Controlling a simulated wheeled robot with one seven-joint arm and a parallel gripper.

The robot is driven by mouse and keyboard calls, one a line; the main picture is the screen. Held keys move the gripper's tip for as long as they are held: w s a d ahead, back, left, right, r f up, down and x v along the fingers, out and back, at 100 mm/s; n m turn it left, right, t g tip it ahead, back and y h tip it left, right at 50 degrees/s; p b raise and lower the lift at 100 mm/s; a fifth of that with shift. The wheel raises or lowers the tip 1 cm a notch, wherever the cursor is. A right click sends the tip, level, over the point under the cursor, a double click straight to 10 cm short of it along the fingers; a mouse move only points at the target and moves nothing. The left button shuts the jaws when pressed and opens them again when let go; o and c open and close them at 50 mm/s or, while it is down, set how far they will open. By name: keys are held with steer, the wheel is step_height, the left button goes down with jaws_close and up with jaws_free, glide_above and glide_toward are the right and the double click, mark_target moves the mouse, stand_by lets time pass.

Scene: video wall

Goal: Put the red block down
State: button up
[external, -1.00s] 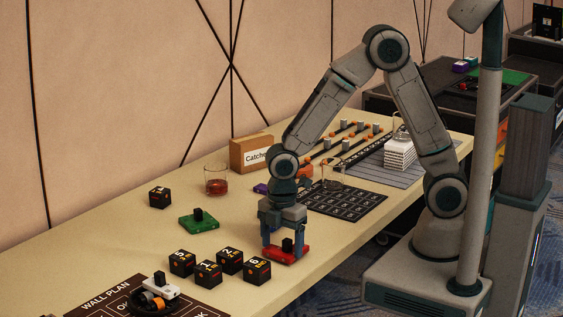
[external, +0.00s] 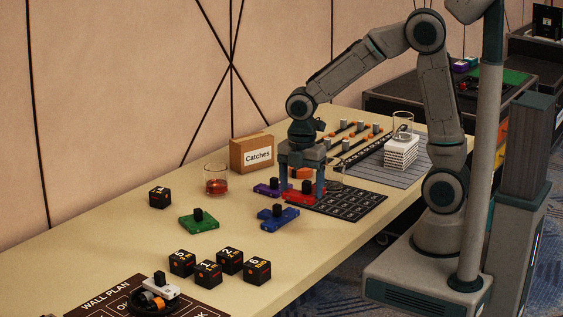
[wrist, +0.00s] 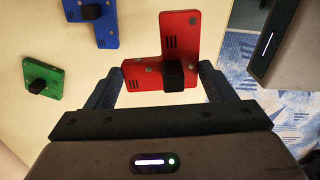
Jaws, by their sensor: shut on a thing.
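The red block (external: 304,198) is an L-like flat piece with a black knob. My gripper (external: 303,188) is shut on it, with a finger on each side. In the external view it is low over the table, beside the purple block (external: 267,189) and at the left end of the black grid mat (external: 350,205). I cannot tell whether it touches the table. In the wrist view the red block (wrist: 180,35) sits between the fingertips of my gripper (wrist: 160,78), its long part reaching beyond them. The purple block is partly hidden by my gripper.
A blue block (external: 279,216) and a green block (external: 199,222) lie nearer the front. Bare table lies left of the blue block.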

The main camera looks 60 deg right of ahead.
steer(key=w+n, duration=0.7)
steer(key=w, duration=0.2)
steer(key=a+f, duration=0.2)
steer(key=a, duration=0.1)
steer(key=w+a+f, duration=0.1)
steer(key=a+f, duration=0.1)
steer(key=a, duration=0.2)
steer(key=a+f, duration=0.3)
steer(key=a, duration=0.1)
steer(key=shift+w+a, duration=0.1)
steer(key=shift+w, duration=0.25)
steer(key=shift+f, duration=2)
steer(key=shift+f, duration=0.15)
steer(key=o, duration=1.1)
steer(key=shift+o, duration=0.2)
step_height(320, 180, up, 12)
steer(key=shift+r+p, duration=0.2)
steer(key=shift+p, duration=0.15)
